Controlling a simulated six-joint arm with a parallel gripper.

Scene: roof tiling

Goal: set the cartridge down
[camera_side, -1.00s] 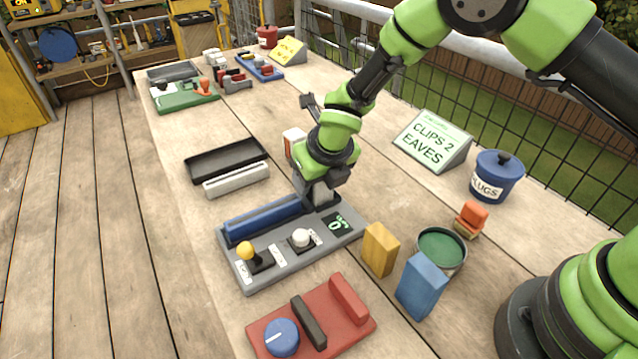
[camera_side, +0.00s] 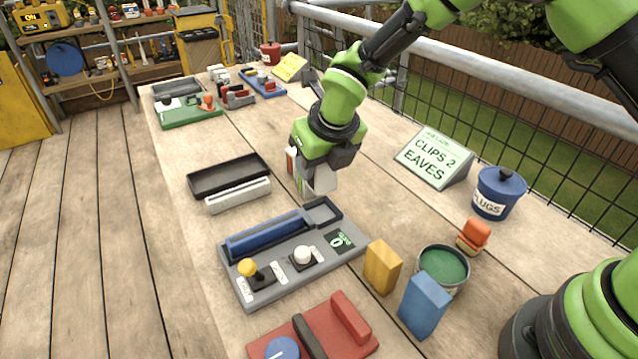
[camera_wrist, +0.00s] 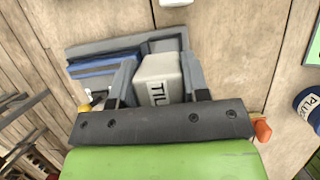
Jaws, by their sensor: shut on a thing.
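My gripper (camera_side: 318,188) is shut on the cartridge (camera_side: 326,179), a pale grey-white block. In the side view it hangs above the bench behind the grey station (camera_side: 285,283), apart from it. The wrist view shows the cartridge (camera_wrist: 158,68) between the two fingers, with dark lettering beginning "TIL" partly hidden. The station has a blue bar (camera_side: 268,237), a yellow knob, a white knob, a small display reading 0, and an empty square recess (camera_side: 322,212) at its far right end.
A black tray (camera_side: 230,175) and a pale grey bar (camera_side: 238,195) lie left of the gripper. A white and orange item (camera_side: 291,160) stands close behind it. Yellow (camera_side: 382,267) and blue (camera_side: 425,304) blocks, a green-topped tin and a "CLIPS 2 EAVES" sign (camera_side: 435,157) are to the right.

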